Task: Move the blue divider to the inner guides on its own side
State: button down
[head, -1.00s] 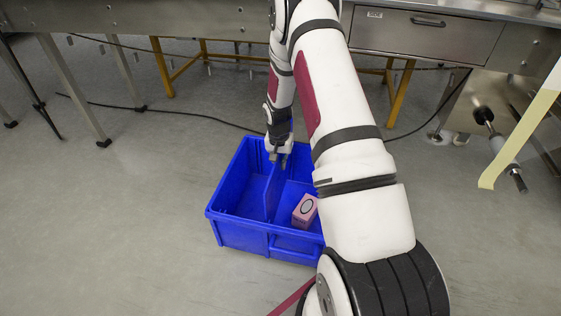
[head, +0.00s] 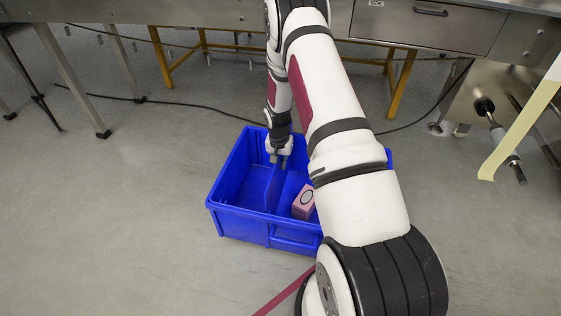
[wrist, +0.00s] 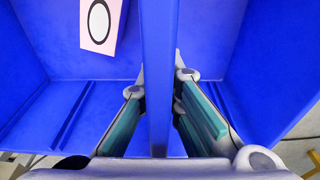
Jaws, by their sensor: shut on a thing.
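The blue divider (head: 270,190) stands upright inside the blue crate (head: 238,225), splitting it into a left and a right part. In the wrist view the divider (wrist: 159,40) runs up the middle, between my fingers. My gripper (head: 279,158) is over the far end of the divider. In the wrist view my gripper (wrist: 161,82) has one finger on each side of it and is shut on it. Ridges that look like guides (wrist: 68,120) show along the crate to the left of the divider. I cannot tell which guides hold the divider.
A pink box with a black oval (head: 303,203) lies in the right part of the crate; it shows at upper left in the wrist view (wrist: 103,22). The left part looks empty. My arm hides the crate's right side. A steel table (head: 180,10) stands behind.

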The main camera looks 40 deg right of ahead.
jog(key=shift+f, duration=0.1)
dwell(0.3)
jog(key=c, duration=1.7)
grip_release()
jog(key=r, duration=0.8)
jog(key=s+a+r, duration=0.1)
jog(key=r, duration=0.3)
jog(key=shift+w+a, duration=0.1)
